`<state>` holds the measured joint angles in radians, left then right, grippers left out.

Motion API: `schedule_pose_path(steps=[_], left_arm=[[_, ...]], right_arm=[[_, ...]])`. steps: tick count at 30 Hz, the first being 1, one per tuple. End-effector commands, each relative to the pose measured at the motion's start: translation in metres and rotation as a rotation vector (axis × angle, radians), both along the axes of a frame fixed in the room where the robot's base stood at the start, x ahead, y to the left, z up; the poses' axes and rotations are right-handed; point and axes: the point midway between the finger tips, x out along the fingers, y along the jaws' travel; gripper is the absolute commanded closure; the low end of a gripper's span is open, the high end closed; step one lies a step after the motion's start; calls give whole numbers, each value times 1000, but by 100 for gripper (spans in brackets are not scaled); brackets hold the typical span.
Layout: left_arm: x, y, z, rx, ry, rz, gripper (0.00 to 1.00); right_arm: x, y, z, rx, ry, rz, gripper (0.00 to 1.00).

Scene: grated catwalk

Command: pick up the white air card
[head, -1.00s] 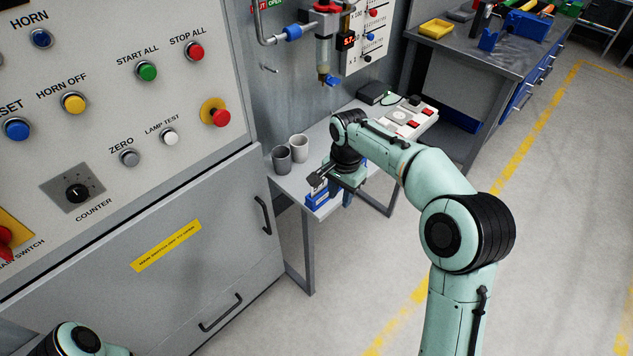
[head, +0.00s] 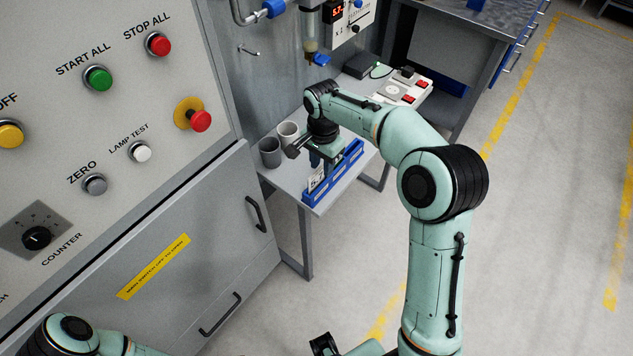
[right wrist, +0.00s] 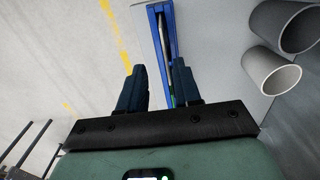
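A white card (head: 317,181) with dark print stands in the near end of a long blue rack (head: 347,163) on the small grey table. I take it for the air card; its print is too small to read. My right gripper (head: 316,160) is above the rack, pointing down. In the right wrist view the right gripper (right wrist: 158,88) is open, and the blue rack (right wrist: 153,20) runs away between and beyond its two dark fingers. A thin edge shows near the right finger; contact cannot be told. My left arm shows at the lower left; its gripper is not clearly visible.
A white box with red switches (head: 404,90) and a black box (head: 361,65) lie farther back. A control cabinet (head: 190,230) borders the table's left.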

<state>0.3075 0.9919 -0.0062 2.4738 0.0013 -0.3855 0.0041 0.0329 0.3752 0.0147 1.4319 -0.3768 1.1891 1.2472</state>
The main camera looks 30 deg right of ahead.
Motion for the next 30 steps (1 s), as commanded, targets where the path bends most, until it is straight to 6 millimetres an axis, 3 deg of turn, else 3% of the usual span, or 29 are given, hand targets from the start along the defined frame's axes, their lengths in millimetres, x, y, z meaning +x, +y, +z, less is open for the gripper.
schedule_pose_path(steps=[5, 14, 23, 26, 30], left_arm=[[0, 0, -1, 0, 0, 0, 57], [-1, 0, -3, 0, 0, 0, 57], [-1, 0, -3, 0, 0, 0, 57], [-1, 0, -3, 0, 0, 0, 57], [-1, 0, -3, 0, 0, 0, 57]], right_arm=[[0, 3, -12, 1, 1, 0, 67], [2, 13, -52, 1, 3, 0, 67], [3, 13, -56, 1, -2, 0, 67], [3, 13, -56, 1, -2, 0, 100], [3, 13, -56, 1, -2, 0, 100]])
